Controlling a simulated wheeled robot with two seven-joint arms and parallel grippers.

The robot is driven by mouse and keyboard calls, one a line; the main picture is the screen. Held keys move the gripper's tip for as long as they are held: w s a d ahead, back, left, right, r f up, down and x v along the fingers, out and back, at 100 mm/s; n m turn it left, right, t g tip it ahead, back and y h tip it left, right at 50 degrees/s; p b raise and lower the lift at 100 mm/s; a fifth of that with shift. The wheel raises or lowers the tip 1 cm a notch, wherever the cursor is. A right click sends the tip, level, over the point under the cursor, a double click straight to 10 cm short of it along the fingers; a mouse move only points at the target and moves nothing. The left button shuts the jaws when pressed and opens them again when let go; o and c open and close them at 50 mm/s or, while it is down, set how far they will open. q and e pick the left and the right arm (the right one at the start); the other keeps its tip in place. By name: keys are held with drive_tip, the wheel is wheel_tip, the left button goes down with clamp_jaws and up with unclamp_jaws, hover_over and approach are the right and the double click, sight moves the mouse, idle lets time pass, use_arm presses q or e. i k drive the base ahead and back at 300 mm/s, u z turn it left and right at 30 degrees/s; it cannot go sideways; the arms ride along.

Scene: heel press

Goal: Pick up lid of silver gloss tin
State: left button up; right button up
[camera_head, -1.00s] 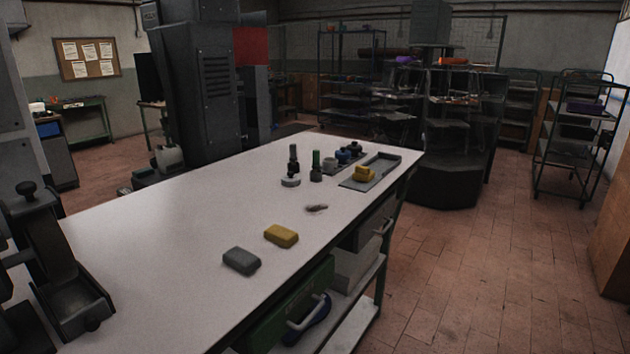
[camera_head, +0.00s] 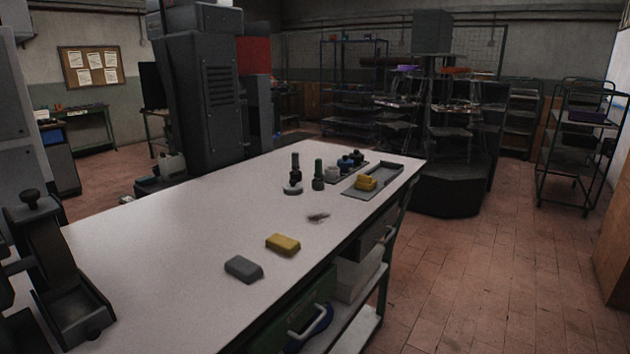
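On the long white table (camera_head: 170,235), a small round pale tin-like item (camera_head: 292,190) sits at the foot of a dark upright bottle (camera_head: 295,164). A small grey round container (camera_head: 332,173) stands farther right, by the dark tray. These are too small to tell which is the silver gloss tin or its lid. A small flat greyish item (camera_head: 318,217) lies nearer, in front of the bottles. Neither of my grippers is in view.
A grey block (camera_head: 243,268) and a yellow block (camera_head: 283,244) lie on the near table. A dark metal press (camera_head: 62,270) stands at left. Floor at right is clear.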

sight(293, 188)
drive_tip(key=z, duration=1.2)
drive_tip(key=i, duration=2.8)
drive_tip(key=u, duration=3.35)
